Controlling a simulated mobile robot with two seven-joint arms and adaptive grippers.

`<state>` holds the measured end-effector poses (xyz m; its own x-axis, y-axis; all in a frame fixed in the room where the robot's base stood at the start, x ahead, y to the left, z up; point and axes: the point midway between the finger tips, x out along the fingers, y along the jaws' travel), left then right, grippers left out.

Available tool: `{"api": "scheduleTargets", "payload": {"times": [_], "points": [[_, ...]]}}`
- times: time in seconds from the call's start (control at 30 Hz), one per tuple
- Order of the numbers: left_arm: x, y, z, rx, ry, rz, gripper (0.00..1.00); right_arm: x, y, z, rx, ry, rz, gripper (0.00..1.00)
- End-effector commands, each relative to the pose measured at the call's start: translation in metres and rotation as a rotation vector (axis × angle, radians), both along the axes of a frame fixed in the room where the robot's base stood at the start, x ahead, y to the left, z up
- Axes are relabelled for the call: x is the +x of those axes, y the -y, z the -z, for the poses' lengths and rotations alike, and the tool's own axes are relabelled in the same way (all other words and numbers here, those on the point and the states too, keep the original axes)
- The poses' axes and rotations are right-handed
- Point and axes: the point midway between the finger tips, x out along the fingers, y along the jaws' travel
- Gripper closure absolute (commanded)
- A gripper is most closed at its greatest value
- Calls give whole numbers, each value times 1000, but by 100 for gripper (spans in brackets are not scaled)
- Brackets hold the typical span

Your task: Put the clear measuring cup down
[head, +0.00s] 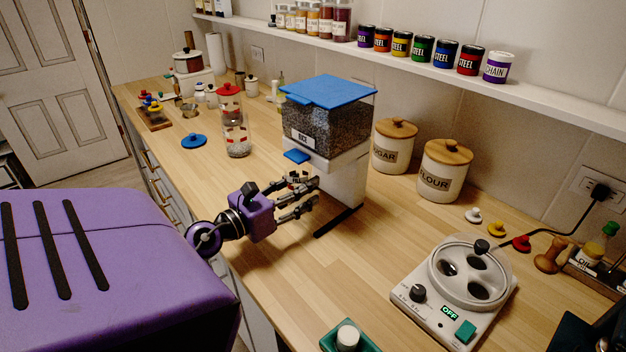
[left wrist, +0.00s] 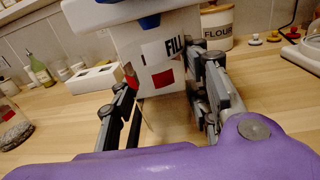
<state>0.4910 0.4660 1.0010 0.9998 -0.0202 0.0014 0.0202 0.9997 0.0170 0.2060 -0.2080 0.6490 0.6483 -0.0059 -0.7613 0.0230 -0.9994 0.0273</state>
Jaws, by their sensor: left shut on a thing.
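The clear measuring cup (left wrist: 164,76), with a FILL label and red marks, is between the fingers of my left gripper (left wrist: 165,110) in the left wrist view. In the head view my left gripper (head: 298,198) is shut on the cup (head: 297,179), just below the spout of the dispenser. The cup looks upright, but the fingers hide much of it. I cannot tell whether its base touches the counter. The dispenser (head: 338,165) has a blue lid and a dark-filled hopper. My right gripper is not in view.
The wooden counter (head: 300,277) is clear in front of the dispenser. Sugar (head: 391,153) and flour (head: 443,177) canisters stand behind it on the right. A white device (head: 433,318) is at the front right. A red-lidded clear jar (head: 235,115) stands to the left.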

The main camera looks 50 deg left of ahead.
Motion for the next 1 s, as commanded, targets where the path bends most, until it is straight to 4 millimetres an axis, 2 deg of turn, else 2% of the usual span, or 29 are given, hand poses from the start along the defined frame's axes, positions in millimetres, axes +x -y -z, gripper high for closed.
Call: {"api": "scheduleTargets", "payload": {"times": [0.03, 0.1, 0.3, 0.37, 0.5, 0.6, 0.83, 1.0], "points": [[16, 1, -10, 0, 12, 1, 78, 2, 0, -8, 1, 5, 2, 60], [32, 1, -7, -1, 9, 0, 78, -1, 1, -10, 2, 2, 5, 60], [58, 1, -1, -1, 1, 0, 78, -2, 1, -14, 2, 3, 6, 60], [60, 1, 2, 0, -2, 0, 78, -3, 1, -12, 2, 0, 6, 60], [60, 2, 27, -3, -10, 0, 78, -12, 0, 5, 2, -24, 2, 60], [60, 2, 39, -4, -9, 0, 78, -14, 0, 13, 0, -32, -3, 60], [60, 1, 37, 0, -2, 0, 78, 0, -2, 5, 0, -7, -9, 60], [60, 2, 40, 0, -3, 1, 78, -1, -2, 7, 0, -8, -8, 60]]}}
